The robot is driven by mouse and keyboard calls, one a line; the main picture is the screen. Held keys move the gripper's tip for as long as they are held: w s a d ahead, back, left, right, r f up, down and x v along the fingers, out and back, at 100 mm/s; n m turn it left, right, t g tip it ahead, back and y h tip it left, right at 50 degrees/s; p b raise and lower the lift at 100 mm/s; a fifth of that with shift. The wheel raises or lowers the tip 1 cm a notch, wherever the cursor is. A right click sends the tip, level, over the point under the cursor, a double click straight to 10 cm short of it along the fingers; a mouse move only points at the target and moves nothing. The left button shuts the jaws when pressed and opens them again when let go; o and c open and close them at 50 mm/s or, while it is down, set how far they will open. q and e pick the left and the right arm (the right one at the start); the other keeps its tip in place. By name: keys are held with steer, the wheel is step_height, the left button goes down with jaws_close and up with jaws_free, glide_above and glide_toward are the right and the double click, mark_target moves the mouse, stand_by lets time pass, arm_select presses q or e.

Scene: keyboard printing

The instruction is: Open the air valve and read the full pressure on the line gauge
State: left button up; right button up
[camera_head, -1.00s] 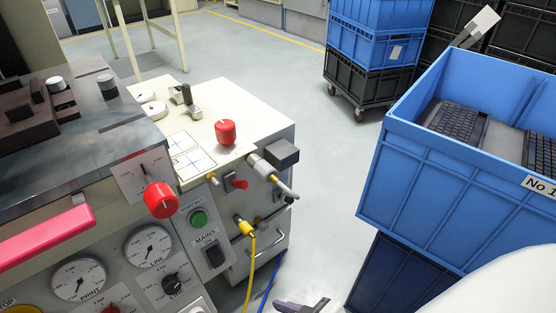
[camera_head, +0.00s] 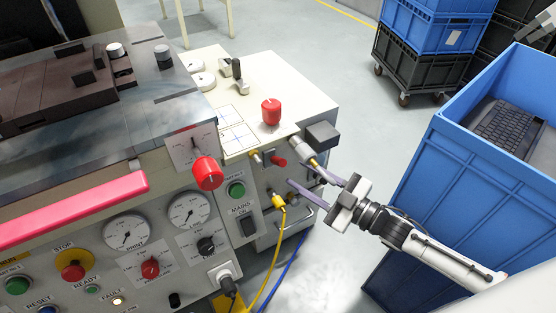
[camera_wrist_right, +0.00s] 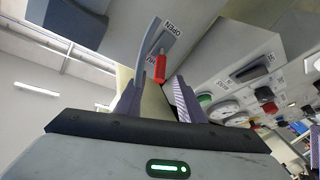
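The air valve's red lever (camera_head: 278,161) sits on the side unit's front panel. In the right wrist view the red lever (camera_wrist_right: 173,69) stands beside a plate marked OPEN, beyond and roughly between my fingers. My right gripper (camera_head: 304,176) is open and empty, its two purple fingers apart and pointing at that panel; it also shows in the right wrist view (camera_wrist_right: 160,84). I see no contact with the lever. The LINE gauge (camera_head: 190,210) is a round white dial on the machine front; its needle is too small to read.
A silver fitting (camera_head: 306,152) and a yellow air plug with hose (camera_head: 279,202) are close to my right fingers. A large red knob (camera_head: 208,173) juts out above the gauges. A blue crate (camera_head: 450,180) stands right of my right arm.

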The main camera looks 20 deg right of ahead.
mark_target(283, 165)
steer(key=b+x, duration=0.1)
steer(key=x, duration=0.7)
steer(key=shift+w, duration=0.1)
steer(key=shift+b, duration=0.3)
jaws_close()
